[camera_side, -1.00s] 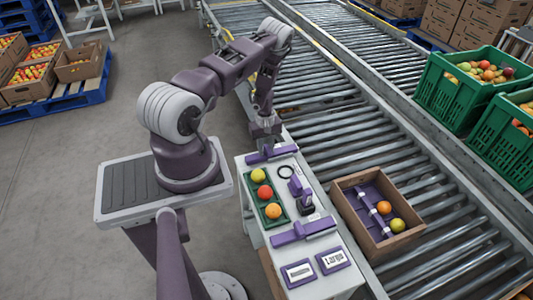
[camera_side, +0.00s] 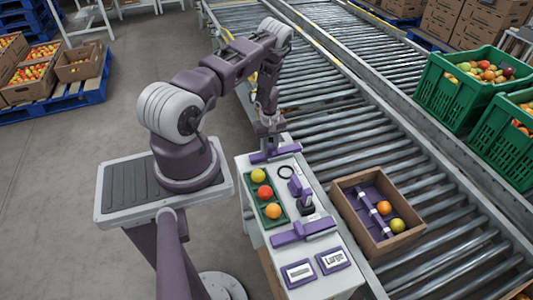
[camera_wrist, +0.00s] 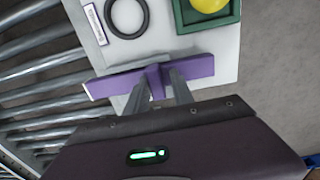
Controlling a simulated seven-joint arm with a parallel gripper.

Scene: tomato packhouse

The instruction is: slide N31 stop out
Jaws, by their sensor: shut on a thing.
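A purple stop (camera_side: 290,148) lies across the far end of the white bench. It also shows in the wrist view (camera_wrist: 201,69), a flat bar with a raised grip; I cannot read N31 on it. My gripper (camera_side: 270,143) is shut on this raised grip, one finger on each side, as the wrist view (camera_wrist: 157,85) shows. The bar's left end reaches past the bench edge toward the rollers in the wrist view. A second purple stop (camera_side: 288,237) lies across the near part of the bench.
A green tray (camera_side: 262,222) with fruit, a black ring (camera_side: 286,172) and a purple upright device (camera_side: 297,186) stand between the stops. An open carton (camera_side: 345,205) with two fruits sits on the rollers to the right. Two framed signs (camera_side: 335,260) lie at the near end.

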